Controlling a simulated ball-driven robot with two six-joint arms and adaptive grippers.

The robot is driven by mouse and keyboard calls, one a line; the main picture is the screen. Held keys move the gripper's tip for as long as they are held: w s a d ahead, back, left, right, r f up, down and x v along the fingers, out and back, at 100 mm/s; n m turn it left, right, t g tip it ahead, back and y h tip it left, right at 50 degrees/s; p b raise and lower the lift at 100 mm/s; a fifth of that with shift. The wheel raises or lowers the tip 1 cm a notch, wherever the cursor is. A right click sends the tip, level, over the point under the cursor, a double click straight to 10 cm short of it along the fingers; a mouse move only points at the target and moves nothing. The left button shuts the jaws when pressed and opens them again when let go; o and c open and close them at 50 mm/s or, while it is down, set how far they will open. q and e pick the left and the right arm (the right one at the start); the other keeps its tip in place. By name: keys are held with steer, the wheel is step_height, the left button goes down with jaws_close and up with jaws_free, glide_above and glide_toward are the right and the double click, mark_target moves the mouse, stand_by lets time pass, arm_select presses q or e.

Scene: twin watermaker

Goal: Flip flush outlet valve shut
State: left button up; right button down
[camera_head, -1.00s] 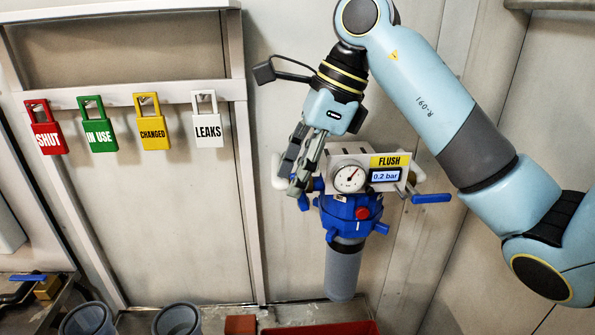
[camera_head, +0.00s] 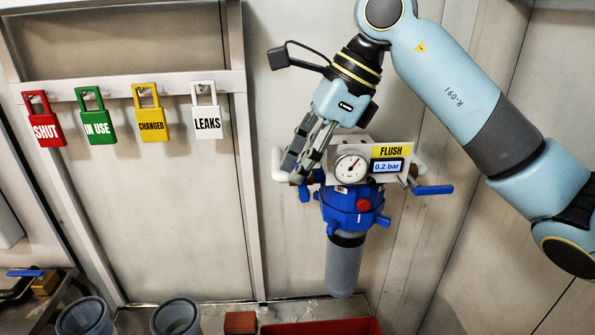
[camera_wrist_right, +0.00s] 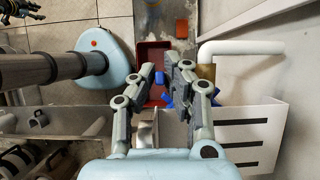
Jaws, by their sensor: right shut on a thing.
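The flush unit has a blue housing (camera_head: 352,205), a grey bowl (camera_head: 344,265), a round gauge (camera_head: 350,168) and a yellow FLUSH label (camera_head: 391,150) over a display reading 0.2 bar. A blue valve handle (camera_head: 433,190) sticks out level on its right side. Another blue handle (camera_head: 304,193) shows at its left pipe, partly hidden by my right gripper (camera_head: 296,160). That gripper is shut on the left blue handle; the fingers hide the contact. In the right wrist view, blue parts (camera_wrist_right: 166,94) show between the fingers (camera_wrist_right: 172,75).
Red, green, yellow and white tags (camera_head: 208,121) hang on a rail (camera_head: 235,84) at left. A white pipe (camera_head: 279,165) meets the unit's left side. Grey cups (camera_head: 176,317) and a red tray (camera_head: 330,327) stand below. The wall between tags and unit is clear.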

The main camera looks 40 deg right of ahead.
mark_target(308, 193)
steer(key=b, duration=0.1)
steer(key=d+y+b, duration=0.1)
steer(key=b, duration=0.1)
steer(key=shift+s+f+t, duration=0.3)
steer(key=shift+t, duration=0.1)
steer(key=shift+r+y, duration=0.2)
steer(key=shift+y, duration=0.1)
steer(key=shift+r, duration=0.1)
steer(key=c, duration=1.4)
jaws_free()
step_height(308, 193, up, 10)
